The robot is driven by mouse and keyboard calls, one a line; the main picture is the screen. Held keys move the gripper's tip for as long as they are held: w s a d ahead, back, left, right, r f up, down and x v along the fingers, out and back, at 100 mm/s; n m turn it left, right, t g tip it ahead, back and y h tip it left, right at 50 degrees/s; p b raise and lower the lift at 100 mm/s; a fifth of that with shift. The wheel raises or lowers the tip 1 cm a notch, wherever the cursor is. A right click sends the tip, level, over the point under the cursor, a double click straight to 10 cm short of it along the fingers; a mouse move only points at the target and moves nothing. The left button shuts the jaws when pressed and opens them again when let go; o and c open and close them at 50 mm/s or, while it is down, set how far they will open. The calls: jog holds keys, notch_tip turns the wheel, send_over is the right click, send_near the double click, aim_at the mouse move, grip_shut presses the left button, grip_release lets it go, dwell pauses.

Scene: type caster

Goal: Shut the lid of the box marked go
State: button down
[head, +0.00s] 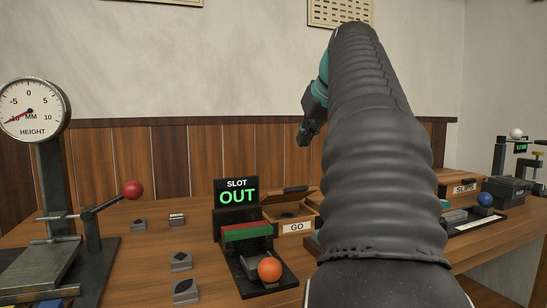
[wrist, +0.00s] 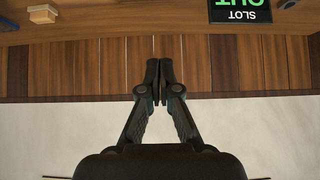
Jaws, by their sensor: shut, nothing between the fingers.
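The wooden box marked GO (head: 297,228) stands on the bench, just right of the slot display, partly hidden by my arm. Its lid (head: 292,193) is raised at the back, with a dark handle on it, so the inside shows. A dark piece (head: 288,214) appears to lie inside. My gripper (head: 303,140) is high above and behind the box, in front of the wall, touching nothing. In the wrist view its fingers (wrist: 160,84) are together and empty. That view is upside down and does not clearly show the box.
The slot display reading OUT (head: 237,195) stands left of the box, with an orange ball (head: 269,269) in front. A height gauge (head: 30,112) with a red-knobbed lever (head: 132,190) is at left. Small type blocks (head: 181,262) lie between. A box marked SLUMS or similar (head: 464,188) is at right.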

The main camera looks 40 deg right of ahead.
send_over(287, 195)
jog(key=s+d, duration=0.1)
notch_tip(287, 195, down, 7)
jog(key=shift+f, duration=0.15)
jog(key=shift+s+a+f+b, duration=0.2)
jog(key=shift+s+f+b, duration=0.2)
jog(key=shift+s+f, duration=0.4)
jog(key=shift+s+a+f, duration=0.1)
jog(key=shift+s+f, duration=0.15)
jog(key=shift+f, duration=0.45)
